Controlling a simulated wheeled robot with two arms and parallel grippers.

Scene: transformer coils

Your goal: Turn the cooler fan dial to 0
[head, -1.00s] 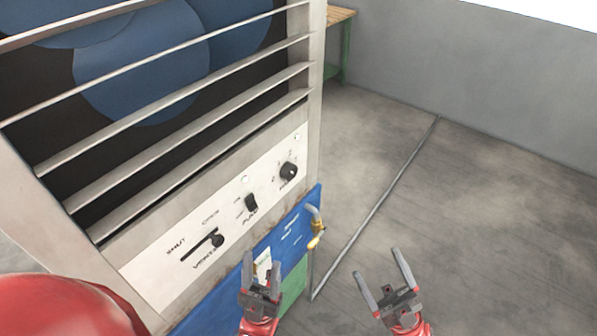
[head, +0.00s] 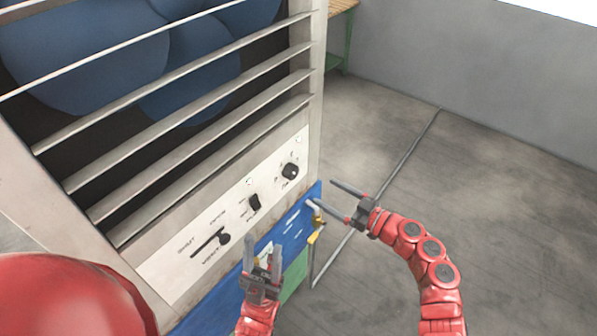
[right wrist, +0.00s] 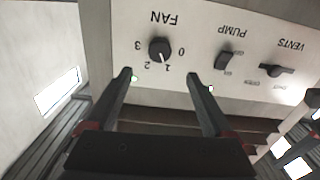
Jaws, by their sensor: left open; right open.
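The fan dial is a round black knob (head: 290,171) at the right end of the white control panel (head: 190,262) on the cooler. In the right wrist view the dial (right wrist: 160,49) appears upside down under the label FAN, with marks 0 to 3 around it. Its white pointer line aims at about 1. My right gripper (head: 322,193) is open and empty, its fingers pointing left to the panel, apart from the dial. In the right wrist view its fingertips (right wrist: 159,77) are spread below the dial. My left gripper (head: 262,243) is open and empty in front of the panel's lower edge.
Metal slats (head: 200,165) run above the panel. The floor at right (head: 510,220) is mostly clear.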

